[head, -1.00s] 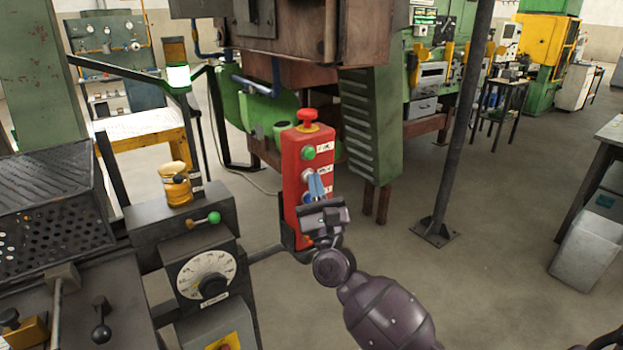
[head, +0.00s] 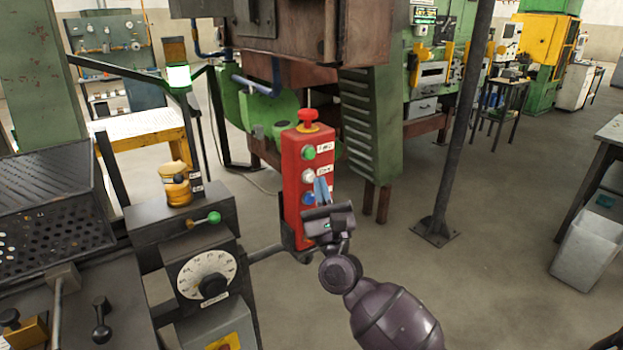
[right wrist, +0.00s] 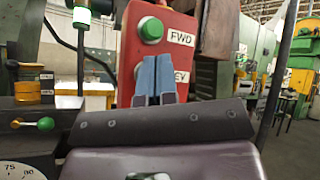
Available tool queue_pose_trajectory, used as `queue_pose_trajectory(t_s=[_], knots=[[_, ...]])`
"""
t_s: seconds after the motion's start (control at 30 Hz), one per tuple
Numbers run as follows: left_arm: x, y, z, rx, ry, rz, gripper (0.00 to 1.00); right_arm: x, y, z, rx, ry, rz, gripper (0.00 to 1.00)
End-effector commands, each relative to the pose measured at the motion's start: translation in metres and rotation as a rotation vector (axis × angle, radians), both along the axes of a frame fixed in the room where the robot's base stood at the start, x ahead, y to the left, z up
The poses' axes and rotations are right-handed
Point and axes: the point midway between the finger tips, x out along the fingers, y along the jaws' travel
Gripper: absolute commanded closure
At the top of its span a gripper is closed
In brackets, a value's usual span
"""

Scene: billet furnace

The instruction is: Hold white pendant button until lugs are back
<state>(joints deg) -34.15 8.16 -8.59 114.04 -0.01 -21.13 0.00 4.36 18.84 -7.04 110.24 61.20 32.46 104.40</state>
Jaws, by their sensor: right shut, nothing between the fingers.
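The red pendant (head: 293,217) stands upright with a red mushroom button on top (head: 308,116). Down its face are a green button (head: 308,152), the white button (head: 308,176) and a blue button (head: 308,198). My right gripper (head: 321,186) is shut and empty, its blue fingertips just right of and below the white button. I cannot tell whether they touch the pendant. In the right wrist view the fingers (right wrist: 157,76) cover most of the area below the green button (right wrist: 150,29). I cannot make out the lugs. My left gripper is out of view.
A control box with a white dial (head: 207,274) and a green-knobbed lever (head: 213,218) stands left of the pendant. A grey post (head: 455,130) rises to the right. A lamp (head: 178,77) glows pale green-white. Open floor lies right of my arm.

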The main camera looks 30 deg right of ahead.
Motion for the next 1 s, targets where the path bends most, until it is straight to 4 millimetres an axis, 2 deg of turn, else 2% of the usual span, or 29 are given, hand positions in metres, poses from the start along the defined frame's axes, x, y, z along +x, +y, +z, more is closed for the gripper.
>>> queue_pose_trajectory(t_s=[0.63,1.0], knots=[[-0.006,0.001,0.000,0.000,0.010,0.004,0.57,-0.045,-0.004,0.000,0.000,0.000,0.000,1.00],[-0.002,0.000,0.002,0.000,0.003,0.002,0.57,-0.050,-0.004,0.000,0.000,0.000,0.000,1.00]])
